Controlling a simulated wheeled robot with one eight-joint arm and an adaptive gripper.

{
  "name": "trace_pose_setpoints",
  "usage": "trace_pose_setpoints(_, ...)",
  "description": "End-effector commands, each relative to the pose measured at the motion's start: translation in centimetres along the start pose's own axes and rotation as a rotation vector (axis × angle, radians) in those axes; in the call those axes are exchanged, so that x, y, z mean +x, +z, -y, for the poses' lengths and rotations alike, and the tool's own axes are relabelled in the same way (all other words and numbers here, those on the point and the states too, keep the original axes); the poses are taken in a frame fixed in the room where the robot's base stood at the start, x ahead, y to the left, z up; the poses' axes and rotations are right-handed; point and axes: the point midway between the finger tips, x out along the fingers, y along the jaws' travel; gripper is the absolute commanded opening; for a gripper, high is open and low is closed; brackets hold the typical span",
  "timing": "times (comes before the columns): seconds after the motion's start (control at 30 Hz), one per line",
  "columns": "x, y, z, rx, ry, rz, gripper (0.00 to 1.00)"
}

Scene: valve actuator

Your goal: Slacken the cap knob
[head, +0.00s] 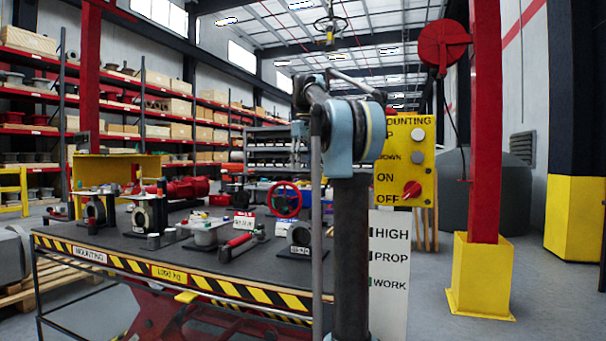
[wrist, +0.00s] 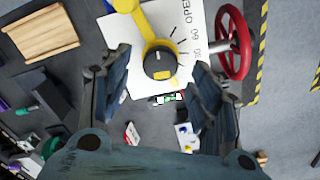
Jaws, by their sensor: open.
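In the wrist view a round dark cap knob (wrist: 159,64) with a yellow mark sits at the end of a yellow lever (wrist: 133,14). It lies over a white dial plate (wrist: 190,22) with tick marks and the word OPEN. My gripper (wrist: 160,60) is open, with one finger on each side of the knob and visible gaps to it. Whether the fingertips are level with the knob in depth, I cannot tell. In the head view my arm stands in front, and I cannot make out the gripper or the knob there.
A red handwheel (wrist: 235,45) is close to my right finger in the wrist view. A workbench (head: 130,240) with valves and tools spans the left of the head view. A yellow switch panel (head: 405,160) and red post (head: 486,120) stand at right.

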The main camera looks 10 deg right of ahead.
Motion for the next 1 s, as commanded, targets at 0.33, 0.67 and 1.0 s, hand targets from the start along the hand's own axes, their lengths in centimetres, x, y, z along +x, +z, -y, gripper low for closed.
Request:
trace_pose_setpoints(0.33, -5.6, -0.1, 0.0, 0.000, 0.000, 0.000, 0.57)
trace_pose_setpoints(0.67, -8.7, -0.1, 0.0, 0.000, 0.000, 0.000, 0.57)
trace_pose_setpoints(1.0, -9.1, -0.1, 0.0, 0.000, 0.000, 0.000, 0.57)
